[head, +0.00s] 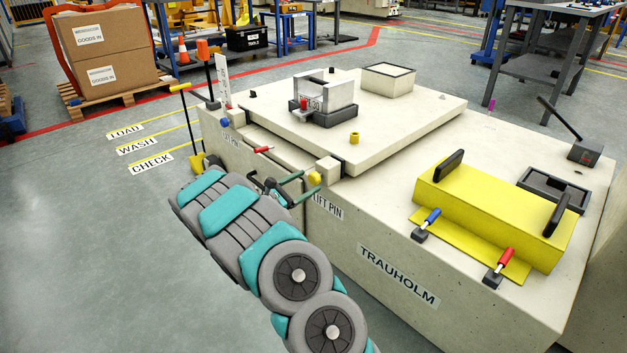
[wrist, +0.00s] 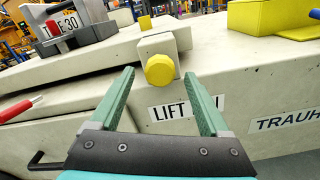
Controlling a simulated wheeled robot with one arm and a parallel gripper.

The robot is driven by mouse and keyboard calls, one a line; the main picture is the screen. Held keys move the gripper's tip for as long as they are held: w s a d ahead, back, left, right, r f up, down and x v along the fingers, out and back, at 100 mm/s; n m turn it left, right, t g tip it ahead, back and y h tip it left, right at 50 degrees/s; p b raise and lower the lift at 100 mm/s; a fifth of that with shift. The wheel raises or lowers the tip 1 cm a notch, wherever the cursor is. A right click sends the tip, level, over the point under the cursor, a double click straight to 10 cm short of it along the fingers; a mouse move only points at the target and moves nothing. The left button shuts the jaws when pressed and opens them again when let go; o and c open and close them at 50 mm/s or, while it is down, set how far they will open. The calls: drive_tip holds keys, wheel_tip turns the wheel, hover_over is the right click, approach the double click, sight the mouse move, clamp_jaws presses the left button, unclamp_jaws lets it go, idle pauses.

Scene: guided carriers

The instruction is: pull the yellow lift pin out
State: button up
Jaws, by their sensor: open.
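The yellow lift pin (wrist: 160,70) shows as a round yellow knob on a pale block (wrist: 165,45) at the machine's edge, above the "LIFT PIN" label (wrist: 187,107). In the head view the yellow knob (head: 314,178) sits just beyond my fingertips. My gripper (wrist: 160,88) is open, with one teal finger to the left and below the knob and the other to its right. It also shows in the head view (head: 295,183). The fingers appear apart from the knob; the exact depth gap is hard to tell. The pin's shaft is hidden.
A red-handled lever (head: 263,149) sticks out left of my gripper. A pale slab (head: 385,115) on top carries a grey fixture (head: 325,95) and a small yellow plug (head: 354,138). A yellow cover (head: 495,215) with dark handles stands right. The floor at left is open.

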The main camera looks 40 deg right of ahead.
sight(311, 180)
drive_tip(key=shift+w+d, duration=0.15)
drive_tip(key=shift+d, duration=1.7)
clamp_jaws()
